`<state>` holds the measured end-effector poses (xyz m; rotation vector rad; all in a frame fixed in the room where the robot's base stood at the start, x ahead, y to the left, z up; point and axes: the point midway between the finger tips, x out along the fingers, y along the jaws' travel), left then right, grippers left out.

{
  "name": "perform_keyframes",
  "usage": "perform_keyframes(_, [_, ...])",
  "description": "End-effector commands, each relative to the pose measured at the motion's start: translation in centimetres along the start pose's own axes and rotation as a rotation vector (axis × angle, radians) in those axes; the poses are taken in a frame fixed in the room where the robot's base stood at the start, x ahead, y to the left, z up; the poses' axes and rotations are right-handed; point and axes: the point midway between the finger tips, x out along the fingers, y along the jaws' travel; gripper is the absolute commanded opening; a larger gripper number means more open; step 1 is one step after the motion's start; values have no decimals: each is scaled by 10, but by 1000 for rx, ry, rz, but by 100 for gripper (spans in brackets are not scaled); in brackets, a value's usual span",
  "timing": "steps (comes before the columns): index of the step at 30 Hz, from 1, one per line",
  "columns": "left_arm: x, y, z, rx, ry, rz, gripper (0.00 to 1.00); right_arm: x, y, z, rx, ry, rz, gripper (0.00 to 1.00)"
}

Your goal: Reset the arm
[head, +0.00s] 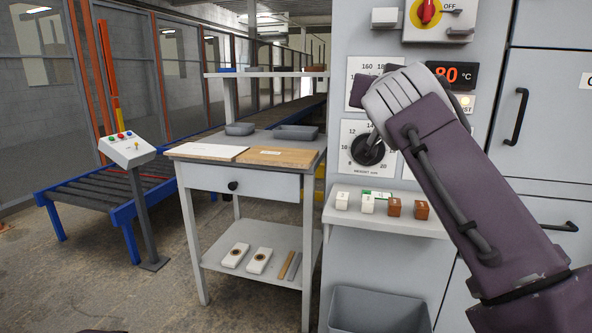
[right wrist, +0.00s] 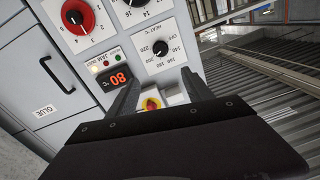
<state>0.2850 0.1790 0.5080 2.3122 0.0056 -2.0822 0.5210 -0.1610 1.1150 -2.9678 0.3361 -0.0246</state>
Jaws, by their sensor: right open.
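My right arm crosses the right of the head view. Its gripper (head: 374,82) is in front of the grey machine's control panel and covers part of the upper dial (head: 358,68). In the right wrist view the gripper (right wrist: 162,76) is open, its two dark fingers apart with nothing held between them. A red and yellow switch (right wrist: 152,104) shows beyond the fingers. Whether a finger touches the panel I cannot tell.
A lower dial (head: 368,150) and an orange display (head: 452,75) reading 80 are close to the arm. A ledge (head: 385,222) below carries small white and brown blocks. A bench (head: 180,158) with boards stands left, beside a roller conveyor (head: 75,190).

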Motion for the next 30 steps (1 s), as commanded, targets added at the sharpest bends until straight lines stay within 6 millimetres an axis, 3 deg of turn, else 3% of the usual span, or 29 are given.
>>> perform_keyframes(4, [-7, 0, -1, 0, 1, 0, 0, 3, 16, -11, 2, 9, 36, 59])
perform_keyframes(8, [-10, 0, -1, 0, 1, 0, 0, 10, 27, -1, -16, -19, 67, 59])
perform_keyframes(13, [-13, 0, -2, 0, 1, 0, 0, 21, 37, 24, -37, -84, 95, 59])
perform_keyframes(17, [-17, 0, -2, 0, 1, 0, 0, 31, 46, 56, -54, -163, 115, 59])
perform_keyframes(23, [-23, 0, -3, 0, 1, 0, 0, 42, 63, 128, -90, -337, 140, 59])
perform_keyframes(26, [-27, 0, -3, 0, 1, 0, 0, 41, 75, 180, -117, -462, 149, 59])
perform_keyframes(30, [-33, 1, -4, 0, 1, 0, 0, 21, 99, 275, -155, -692, 155, 59])
